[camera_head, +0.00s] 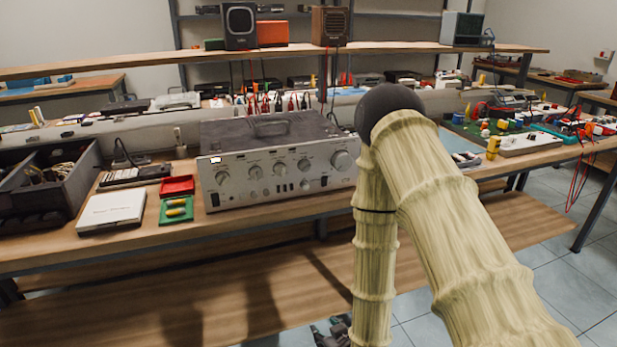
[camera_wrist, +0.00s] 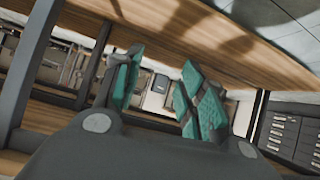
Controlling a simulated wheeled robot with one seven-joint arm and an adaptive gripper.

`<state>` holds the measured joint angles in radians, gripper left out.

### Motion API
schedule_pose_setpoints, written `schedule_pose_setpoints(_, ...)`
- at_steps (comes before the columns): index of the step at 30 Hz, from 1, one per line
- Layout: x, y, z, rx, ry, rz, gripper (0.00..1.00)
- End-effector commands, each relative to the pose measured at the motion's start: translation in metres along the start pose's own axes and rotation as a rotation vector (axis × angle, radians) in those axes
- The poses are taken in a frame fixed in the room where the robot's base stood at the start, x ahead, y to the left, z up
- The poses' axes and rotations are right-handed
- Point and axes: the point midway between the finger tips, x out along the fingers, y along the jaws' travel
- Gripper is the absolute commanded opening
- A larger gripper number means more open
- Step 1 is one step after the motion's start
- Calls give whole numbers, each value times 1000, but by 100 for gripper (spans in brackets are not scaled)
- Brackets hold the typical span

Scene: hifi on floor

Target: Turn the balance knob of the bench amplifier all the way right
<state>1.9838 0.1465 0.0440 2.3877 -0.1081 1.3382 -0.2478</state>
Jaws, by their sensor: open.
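The bench amplifier (camera_head: 280,131) stands on the workbench in the head view, with its silver front panel facing me. A row of small knobs crosses the panel, with a large knob (camera_head: 342,160) at its right end. The labels are too small to read, so I cannot tell which is the balance knob or where it points. My gripper (camera_head: 332,332) hangs low at the bottom edge of the head view, below and in front of the amplifier. In the wrist view its teal-padded fingers (camera_wrist: 158,72) are apart, with nothing held between them. The amplifier is not recognisable there.
Left of the amplifier lie a red tray (camera_head: 177,185), a green tray (camera_head: 176,209), a white box (camera_head: 112,209) and a dark compartment bin (camera_head: 45,190). The bench's front edge and wooden lower shelf (camera_head: 250,285) are near my gripper. Boards with parts lie right.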

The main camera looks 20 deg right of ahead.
Motion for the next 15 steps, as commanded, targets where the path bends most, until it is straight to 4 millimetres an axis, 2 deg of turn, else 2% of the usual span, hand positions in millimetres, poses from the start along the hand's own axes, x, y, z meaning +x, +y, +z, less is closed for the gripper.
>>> schedule_pose_setpoints(1,-13,5,-38,-8,53,8,41)
schedule_pose_setpoints(3,-21,9,-76,-21,123,17,41)
schedule_pose_setpoints(9,-51,24,-180,-57,326,57,41)
schedule_pose_setpoints(12,-68,31,-227,-73,420,79,41)
schedule_pose_setpoints(15,-83,37,-265,-86,497,100,41)
